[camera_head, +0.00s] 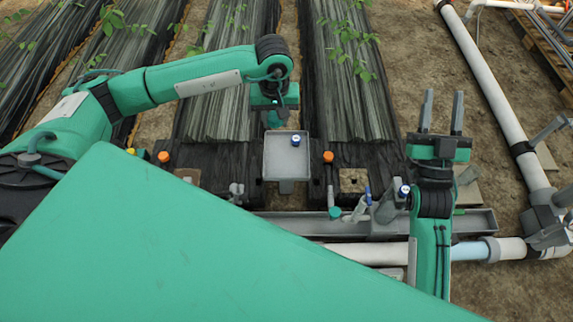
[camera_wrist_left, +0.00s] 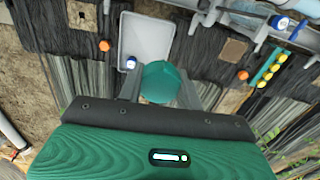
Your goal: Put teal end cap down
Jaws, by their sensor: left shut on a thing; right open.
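The teal end cap (camera_wrist_left: 160,83) is held between the two fingers of my left gripper (camera_wrist_left: 158,90) in the wrist view. In the head view the cap (camera_head: 275,118) is partly hidden under my left gripper (camera_head: 275,105), just beyond the far edge of a shallow grey tray (camera_head: 288,176). The tray also shows beyond the cap in the wrist view (camera_wrist_left: 146,35). A small blue-and-white item (camera_head: 296,140) is in the tray near its far right corner. My right gripper (camera_head: 442,112) is open and empty, fingers pointing away, right of the tray.
Orange knobs (camera_head: 328,157) flank the tray. A grey trough (camera_head: 300,224) runs nearer me, with grey fittings (camera_head: 388,207) and a teal-ended part (camera_head: 335,212) around it. A white pipe (camera_head: 490,90) runs along the right. Plant rows lie behind.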

